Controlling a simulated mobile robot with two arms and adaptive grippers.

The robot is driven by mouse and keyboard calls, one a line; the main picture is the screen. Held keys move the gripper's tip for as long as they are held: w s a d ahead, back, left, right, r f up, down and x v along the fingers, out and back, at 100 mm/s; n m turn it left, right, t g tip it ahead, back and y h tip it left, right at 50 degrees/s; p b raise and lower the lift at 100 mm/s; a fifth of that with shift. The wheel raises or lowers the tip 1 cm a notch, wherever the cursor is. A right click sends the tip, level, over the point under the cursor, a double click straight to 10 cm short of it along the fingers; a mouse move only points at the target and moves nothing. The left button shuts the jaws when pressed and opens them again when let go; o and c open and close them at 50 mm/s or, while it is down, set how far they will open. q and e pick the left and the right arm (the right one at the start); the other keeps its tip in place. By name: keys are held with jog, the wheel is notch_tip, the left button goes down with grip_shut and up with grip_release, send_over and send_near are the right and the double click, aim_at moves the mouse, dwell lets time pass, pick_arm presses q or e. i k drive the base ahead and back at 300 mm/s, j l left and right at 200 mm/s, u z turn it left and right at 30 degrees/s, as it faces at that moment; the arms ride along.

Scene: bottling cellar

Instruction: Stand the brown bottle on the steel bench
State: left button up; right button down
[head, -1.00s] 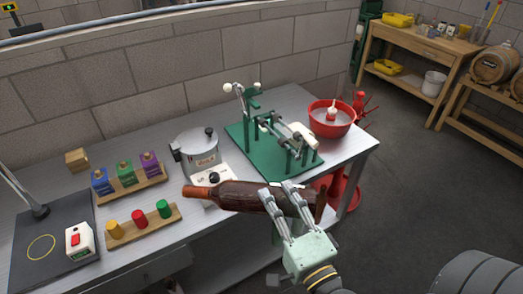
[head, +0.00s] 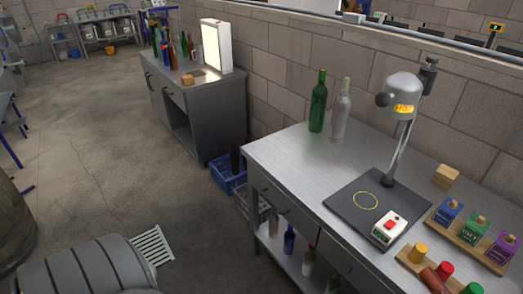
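The steel bench (head: 290,160) runs from the middle to the lower right, its left end bare in front of a green bottle (head: 318,103) and a clear bottle (head: 340,115) standing near the wall. Neither of my grippers shows now, so I cannot see the hold on the bottle.
A lamp (head: 404,84) stands on a dark mat (head: 345,205) with a switch box (head: 390,228). Colored blocks (head: 448,211) and a wooden block (head: 446,176) are to the right. A blue crate (head: 226,178) sits on the floor beyond the bench.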

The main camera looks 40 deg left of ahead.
aim_at(283, 166)
jog(key=j+u, duration=0.4)
jog(key=i+j+u, duration=0.1)
jog(key=j+u, duration=0.3)
jog(key=i+j+u, duration=0.15)
jog(key=u, duration=0.25)
jog(key=i+j, duration=0.15)
jog(key=j, duration=0.2)
jog(key=i+j, duration=0.15)
jog(key=j, duration=0.15)
jog(key=i+j+u, duration=0.1)
jog(key=j, duration=0.25)
jog(key=i, duration=0.05)
